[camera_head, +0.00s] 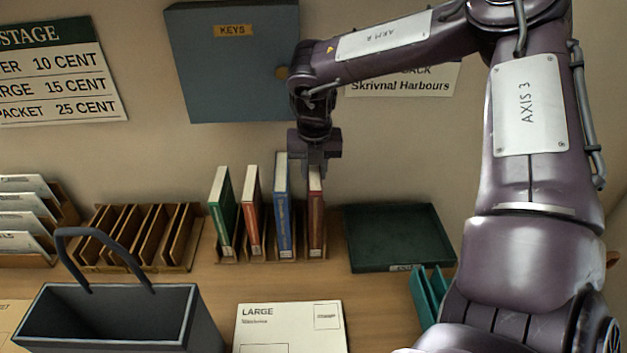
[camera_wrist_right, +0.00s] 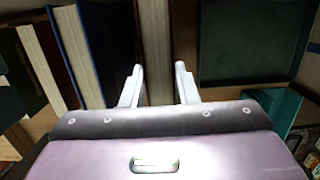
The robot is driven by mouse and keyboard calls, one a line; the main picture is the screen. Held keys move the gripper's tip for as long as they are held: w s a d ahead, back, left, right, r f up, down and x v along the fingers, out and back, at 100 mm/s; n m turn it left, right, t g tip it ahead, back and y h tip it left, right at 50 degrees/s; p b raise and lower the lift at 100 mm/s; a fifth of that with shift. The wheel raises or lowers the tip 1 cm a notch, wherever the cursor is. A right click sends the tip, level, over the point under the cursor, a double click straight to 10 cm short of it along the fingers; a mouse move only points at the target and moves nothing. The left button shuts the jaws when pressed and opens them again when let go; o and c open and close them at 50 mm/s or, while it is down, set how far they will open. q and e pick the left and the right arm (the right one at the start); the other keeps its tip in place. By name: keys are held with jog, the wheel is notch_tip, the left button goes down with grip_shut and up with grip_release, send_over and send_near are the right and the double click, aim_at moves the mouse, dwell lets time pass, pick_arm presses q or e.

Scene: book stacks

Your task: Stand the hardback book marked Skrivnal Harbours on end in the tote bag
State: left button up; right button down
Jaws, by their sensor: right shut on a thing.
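My right gripper (camera_head: 316,166) points down over the rightmost book in the row, a dark red one (camera_head: 316,215). It is shut on that book's top; in the right wrist view the two fingers (camera_wrist_right: 158,88) lie on either side of the book (camera_wrist_right: 154,40). The book stands upright in the rack. Its spine title is too small to read. A wall sign (camera_head: 400,86) reads Skrivnal Harbours, its upper line partly hidden by my arm. The dark grey tote bag (camera_head: 203,325) stands open at the lower left, its handle raised. My left gripper is not in view.
Blue (camera_head: 284,210), orange-red (camera_head: 252,215) and green (camera_head: 222,215) books stand left of the held one. A dark green tray (camera_head: 400,238) lies to the right. A large envelope (camera_head: 290,325) lies in front. Wooden sorters (camera_head: 140,235) stand behind the bag.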

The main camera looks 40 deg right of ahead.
jog(key=shift+w+r, duration=0.1)
jog(key=shift+r+p, duration=0.3)
jog(key=shift+r, duration=0.1)
jog(key=shift+r+p, duration=2.2)
jog(key=shift+r, duration=1.35)
jog(key=shift+f+b, duration=2.05)
jog(key=shift+f, duration=1.25)
jog(key=shift+r, duration=0.1)
